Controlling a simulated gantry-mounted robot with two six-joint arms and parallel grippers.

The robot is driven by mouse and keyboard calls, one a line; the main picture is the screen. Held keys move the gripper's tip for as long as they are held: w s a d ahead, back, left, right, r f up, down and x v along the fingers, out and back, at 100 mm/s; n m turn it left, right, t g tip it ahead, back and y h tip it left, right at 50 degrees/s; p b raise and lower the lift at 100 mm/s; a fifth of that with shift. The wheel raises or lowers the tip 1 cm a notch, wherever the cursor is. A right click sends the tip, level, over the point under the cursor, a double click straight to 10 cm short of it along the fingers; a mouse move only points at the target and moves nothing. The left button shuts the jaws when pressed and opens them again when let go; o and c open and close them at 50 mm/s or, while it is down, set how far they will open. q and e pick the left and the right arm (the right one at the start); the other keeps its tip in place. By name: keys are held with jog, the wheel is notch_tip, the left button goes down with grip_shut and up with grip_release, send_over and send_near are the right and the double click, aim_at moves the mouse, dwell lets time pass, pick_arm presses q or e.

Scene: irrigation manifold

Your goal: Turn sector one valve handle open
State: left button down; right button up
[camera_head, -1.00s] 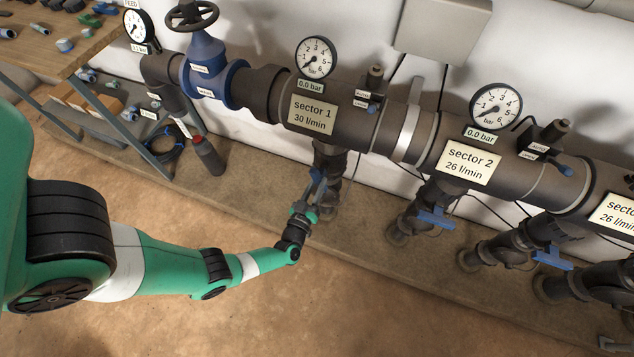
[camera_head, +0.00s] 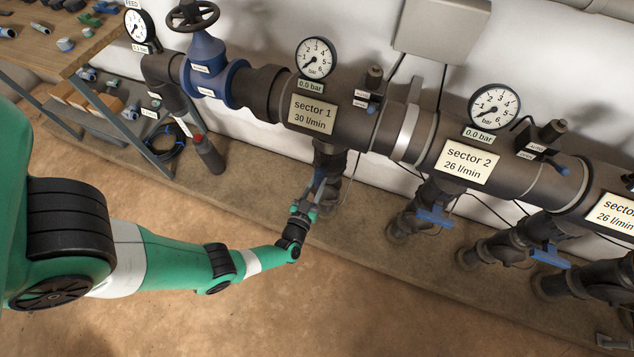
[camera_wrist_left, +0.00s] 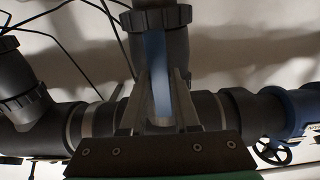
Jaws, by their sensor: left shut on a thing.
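The sector one valve handle (camera_head: 319,182) is a blue lever on the dark pipe branch below the "sector 1, 30 l/min" label (camera_head: 312,114). My left gripper (camera_head: 313,196) is at this handle, shut on it. In the left wrist view the blue handle (camera_wrist_left: 157,75) stands between the two fingers of my left gripper (camera_wrist_left: 159,95). The handle points down along its pipe branch in the head view, partly covered by the gripper. The sector 1 gauge (camera_head: 316,58) reads 0.0 bar. My right gripper is not in view.
Blue handles of the neighbouring branches (camera_head: 435,217) (camera_head: 551,257) sit crosswise to the right. A blue gate valve (camera_head: 205,70) with a dark handwheel stands left. The floor in front is clear.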

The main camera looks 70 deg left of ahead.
pick_arm(q)
jog(key=c, duration=0.7)
grip_release()
jog(key=shift+d, duration=0.1)
jog(key=shift+s+d, duration=0.2)
jog(key=shift+d, duration=0.1)
jog(key=shift+p+v, duration=1.35)
jog(key=shift+v, duration=4.05)
jog(key=shift+s+a, duration=0.1)
